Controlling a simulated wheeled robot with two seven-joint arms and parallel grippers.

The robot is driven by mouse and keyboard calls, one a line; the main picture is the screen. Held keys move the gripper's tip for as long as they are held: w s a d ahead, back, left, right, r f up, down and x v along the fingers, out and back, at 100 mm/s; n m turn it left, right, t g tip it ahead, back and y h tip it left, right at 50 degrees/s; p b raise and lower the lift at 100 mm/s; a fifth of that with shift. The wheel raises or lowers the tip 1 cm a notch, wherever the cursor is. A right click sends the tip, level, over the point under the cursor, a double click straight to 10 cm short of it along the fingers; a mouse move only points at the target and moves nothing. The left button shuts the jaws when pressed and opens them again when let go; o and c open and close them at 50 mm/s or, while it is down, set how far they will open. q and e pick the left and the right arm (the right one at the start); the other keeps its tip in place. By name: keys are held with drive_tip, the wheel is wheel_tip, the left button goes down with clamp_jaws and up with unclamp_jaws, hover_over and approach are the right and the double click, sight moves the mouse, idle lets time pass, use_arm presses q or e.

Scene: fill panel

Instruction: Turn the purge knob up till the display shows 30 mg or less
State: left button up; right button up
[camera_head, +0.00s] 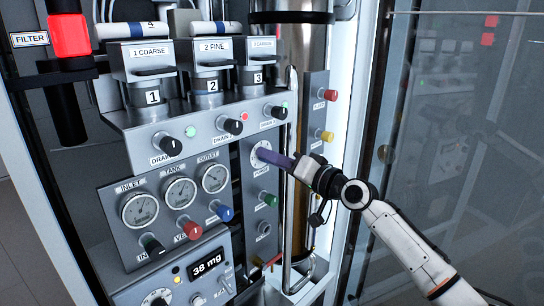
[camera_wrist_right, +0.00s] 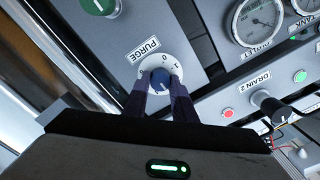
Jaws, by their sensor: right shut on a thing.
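The purge knob is a blue knob (camera_wrist_right: 160,77) on a white numbered dial, under the label PURGE in the right wrist view. In the head view its dial (camera_head: 260,151) shows partly behind my gripper. My right gripper (camera_wrist_right: 163,88) is shut on the knob, one dark finger on each side; it also shows in the head view (camera_head: 268,155), reaching in from the right. The fingers hide the lower part of the dial and any pointer. The display (camera_head: 207,263) at the lower left reads 38 mg. My left gripper is not in view.
Drain knobs (camera_head: 171,146) stick out on the panel left of the purge knob. Red (camera_head: 330,96), yellow (camera_head: 327,136) and green (camera_head: 270,200) knobs stand close to my right gripper. A vertical metal handle (camera_head: 289,230) runs below it. A glass door (camera_head: 460,130) is at the right.

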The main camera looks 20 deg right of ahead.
drive_tip(key=shift+m, duration=0.3)
drive_tip(key=o, duration=1)
drive_tip(key=shift+o, duration=0.2)
drive_tip(key=shift+s+d, duration=0.1)
drive_tip(key=v, duration=1)
